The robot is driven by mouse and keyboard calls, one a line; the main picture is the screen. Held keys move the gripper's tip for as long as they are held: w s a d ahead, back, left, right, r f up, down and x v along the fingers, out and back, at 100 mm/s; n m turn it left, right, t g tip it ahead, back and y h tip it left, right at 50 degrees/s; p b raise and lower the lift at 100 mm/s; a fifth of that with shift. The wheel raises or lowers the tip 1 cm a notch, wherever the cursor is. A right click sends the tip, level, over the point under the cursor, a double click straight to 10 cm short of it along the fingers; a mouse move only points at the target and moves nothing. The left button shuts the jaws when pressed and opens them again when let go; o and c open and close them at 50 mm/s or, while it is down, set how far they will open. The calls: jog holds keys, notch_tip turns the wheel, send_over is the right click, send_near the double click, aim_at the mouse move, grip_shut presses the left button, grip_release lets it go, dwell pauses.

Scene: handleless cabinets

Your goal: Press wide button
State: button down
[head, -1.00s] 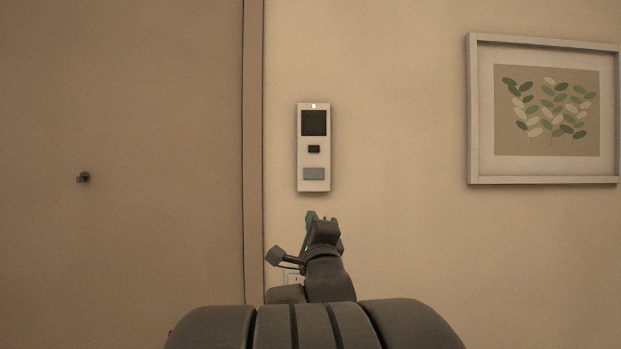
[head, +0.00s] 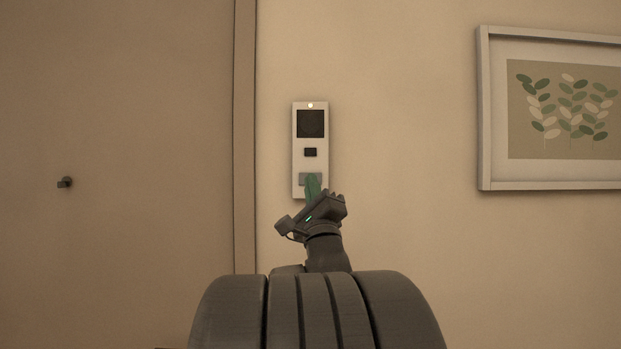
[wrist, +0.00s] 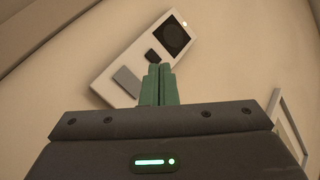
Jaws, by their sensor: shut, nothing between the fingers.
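A white wall panel (head: 297,165) has a dark square at its top, a small lit lamp above that, a small dark button (head: 310,152) in the middle and a wide grey button (head: 304,179) near its bottom. The wide button also shows in the wrist view (wrist: 128,82), left of the fingertips. My gripper (head: 313,180) has green fingers, shut and empty. In the head view the fingertips overlap the wide button's lower part.
A brown door (head: 120,120) with a small dark knob (head: 65,182) is at the left, its frame beside the panel. A framed leaf picture (head: 484,110) hangs at the right. The wall between is bare.

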jog(key=w+p, duration=0.2)
jog(key=w, duration=0.5)
jog(key=shift+w, duration=0.3)
dwell(1.8)
jog(key=shift+w+b, duration=0.35)
jog(key=shift+w, duration=0.05)
jog(key=shift+w, duration=0.35)
dwell(0.5)
jog(key=shift+s+f+b, duration=0.15)
jog(key=shift+s+b, duration=0.3)
jog(key=shift+b, duration=0.2)
jog(key=shift+s, duration=0.3)
